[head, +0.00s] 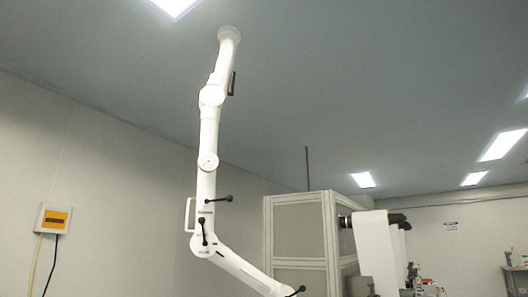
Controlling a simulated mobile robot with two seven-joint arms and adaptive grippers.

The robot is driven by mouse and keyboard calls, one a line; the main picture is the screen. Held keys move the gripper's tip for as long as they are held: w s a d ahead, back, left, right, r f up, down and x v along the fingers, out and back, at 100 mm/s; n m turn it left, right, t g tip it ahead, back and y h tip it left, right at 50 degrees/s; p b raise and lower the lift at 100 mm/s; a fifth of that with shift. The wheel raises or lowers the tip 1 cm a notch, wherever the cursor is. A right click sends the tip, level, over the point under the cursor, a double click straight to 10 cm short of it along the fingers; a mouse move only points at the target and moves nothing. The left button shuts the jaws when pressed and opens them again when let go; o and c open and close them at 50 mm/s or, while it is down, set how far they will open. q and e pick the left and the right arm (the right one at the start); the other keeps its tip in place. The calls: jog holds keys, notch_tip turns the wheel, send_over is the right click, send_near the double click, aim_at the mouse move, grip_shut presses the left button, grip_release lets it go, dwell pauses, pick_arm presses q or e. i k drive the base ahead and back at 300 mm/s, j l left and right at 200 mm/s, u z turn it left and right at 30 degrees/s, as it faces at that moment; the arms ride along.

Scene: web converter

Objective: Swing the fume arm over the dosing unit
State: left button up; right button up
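The white jointed fume arm (207,135) hangs from a round mount on the ceiling, left of the middle in the head view. Its upper links run down almost straight to an elbow with black handles. A white loop handle (188,215) is on its left side. From the elbow the lower link slants down to the right and leaves the picture at the bottom edge, so its hood is out of view. I cannot make out the dosing unit. Neither of my grippers is in view.
A framed cabinet with grey panels (298,232) stands behind, right of the fume arm. A white upright body (376,255) with dark round parts is in front of it. A yellow-faced wall box (54,219) is at left. Small items sit at far right.

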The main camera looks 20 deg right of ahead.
aim_at(212, 97)
jog(key=z, duration=0.4)
jog(key=i+j+z, duration=0.15)
jog(key=z, duration=0.3)
jog(key=i+j+z, duration=0.2)
jog(key=z, duration=0.3)
jog(key=i+j+z, duration=0.1)
jog(key=j, duration=0.25)
jog(key=i+j+z, duration=0.1)
jog(key=j, duration=0.25)
jog(key=i+j+z, duration=0.15)
jog(key=j, duration=0.25)
